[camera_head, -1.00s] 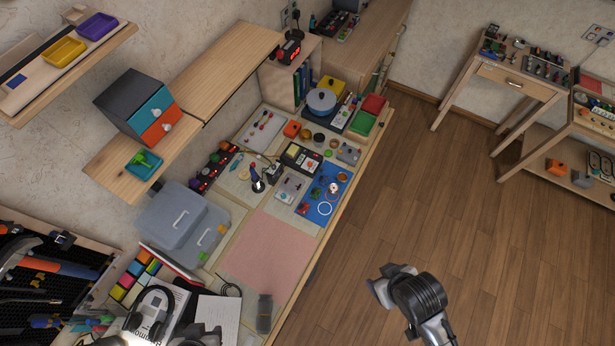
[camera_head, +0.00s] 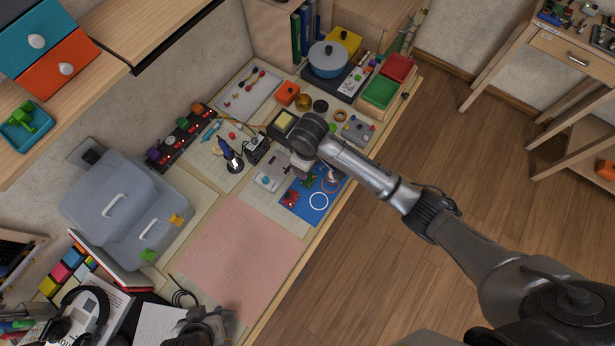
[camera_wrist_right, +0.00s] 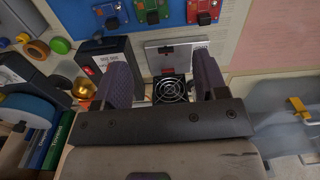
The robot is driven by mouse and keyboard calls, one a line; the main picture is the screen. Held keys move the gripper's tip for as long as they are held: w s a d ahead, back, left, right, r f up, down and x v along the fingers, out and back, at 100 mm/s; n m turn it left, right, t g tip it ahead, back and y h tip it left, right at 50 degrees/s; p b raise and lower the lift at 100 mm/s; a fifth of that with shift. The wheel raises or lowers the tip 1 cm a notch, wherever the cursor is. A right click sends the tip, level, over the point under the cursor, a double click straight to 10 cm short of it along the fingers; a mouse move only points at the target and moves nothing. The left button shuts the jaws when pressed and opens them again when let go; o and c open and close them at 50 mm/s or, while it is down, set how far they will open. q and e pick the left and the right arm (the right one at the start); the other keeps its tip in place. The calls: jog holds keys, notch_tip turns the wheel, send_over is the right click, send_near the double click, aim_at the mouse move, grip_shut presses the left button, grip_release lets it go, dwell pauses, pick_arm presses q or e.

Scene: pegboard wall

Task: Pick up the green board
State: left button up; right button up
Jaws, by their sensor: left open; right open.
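The green board (camera_wrist_right: 152,10) lies on a blue mat (camera_wrist_right: 80,10) at the top edge of the right wrist view, between a blue board (camera_wrist_right: 110,14) and a red board (camera_wrist_right: 204,12). In the head view the green board (camera_head: 309,182) shows small on the blue mat (camera_head: 298,209), just below my right gripper's area. My right gripper (camera_wrist_right: 163,82) is open and empty, its fingers above a silver plate (camera_wrist_right: 172,57) and a black fan (camera_wrist_right: 171,90), short of the green board. My left gripper (camera_head: 207,325) is open at the bottom of the head view, far from the board.
A black box (camera_wrist_right: 105,60) stands left of my right fingers. A blue pot (camera_head: 327,58), green tray (camera_head: 381,91) and red tray (camera_head: 398,67) stand farther back. The pink mat (camera_head: 240,250) is clear. A lidded grey bin (camera_head: 105,195) stands at left.

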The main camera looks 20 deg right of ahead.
jog(key=b, duration=0.2)
send_over(309, 179)
jog(key=f, duration=0.8)
jog(key=shift+w+a+f, duration=0.1)
jog(key=shift+a+f, duration=0.1)
jog(key=shift+f, duration=0.15)
jog(key=shift+f+b, duration=0.6)
jog(key=shift+f, duration=2.15)
jog(key=c, duration=0.6)
jog(key=shift+o, duration=0.2)
